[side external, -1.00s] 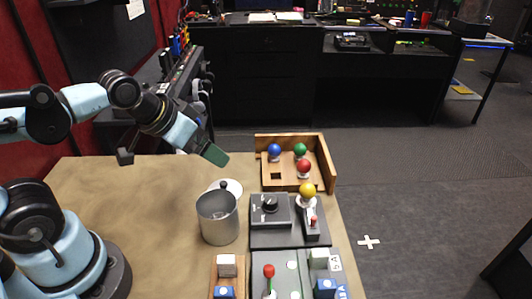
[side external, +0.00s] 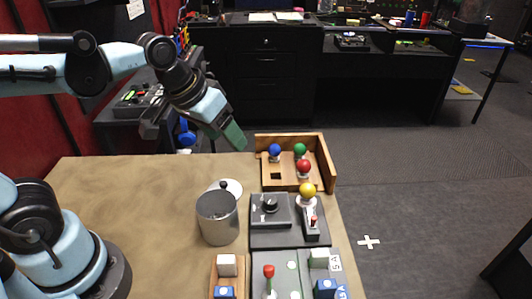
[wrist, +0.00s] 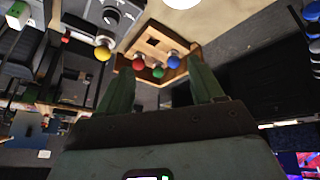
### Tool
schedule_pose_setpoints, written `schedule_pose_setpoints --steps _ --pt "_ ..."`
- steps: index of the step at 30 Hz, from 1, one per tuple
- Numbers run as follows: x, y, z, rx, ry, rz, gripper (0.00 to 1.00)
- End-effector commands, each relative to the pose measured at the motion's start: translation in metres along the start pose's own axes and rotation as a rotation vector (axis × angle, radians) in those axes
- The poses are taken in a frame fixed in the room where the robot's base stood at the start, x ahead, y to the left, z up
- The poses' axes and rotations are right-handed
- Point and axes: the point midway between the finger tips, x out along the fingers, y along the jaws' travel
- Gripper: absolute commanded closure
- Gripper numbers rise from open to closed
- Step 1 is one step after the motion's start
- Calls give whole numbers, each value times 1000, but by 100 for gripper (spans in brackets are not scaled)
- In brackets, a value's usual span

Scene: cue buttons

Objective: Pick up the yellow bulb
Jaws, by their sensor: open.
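The yellow bulb (side external: 307,189) sits upright in a white base on the dark grey panel, just in front of the wooden tray (side external: 327,163). In the wrist view the yellow bulb (wrist: 103,52) is left of the tray, ahead of the left finger. My gripper (side external: 236,140) is above the back of the table, left of the tray and higher than the bulb. In the wrist view my gripper (wrist: 162,80) has its two green fingers wide apart with nothing between them.
Blue (side external: 274,150), green (side external: 300,149) and red (side external: 304,166) bulbs stand in the tray beside an empty square hole. A metal pot (side external: 218,217) stands left of the panel with a knob (side external: 269,203). A red-topped joystick (side external: 269,272) is in front. The table's left part is clear.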

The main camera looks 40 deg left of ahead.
Motion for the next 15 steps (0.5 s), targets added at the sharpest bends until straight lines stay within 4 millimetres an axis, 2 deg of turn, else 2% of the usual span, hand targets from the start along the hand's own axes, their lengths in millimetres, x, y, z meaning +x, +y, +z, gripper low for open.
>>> schedule_pose_setpoints --steps 1,6,15 --pt "1 10 -11 -14 -35 13 33" --pt "7 41 -36 -71 -158 44 33" --pt "32 96 -66 -148 -363 59 33"
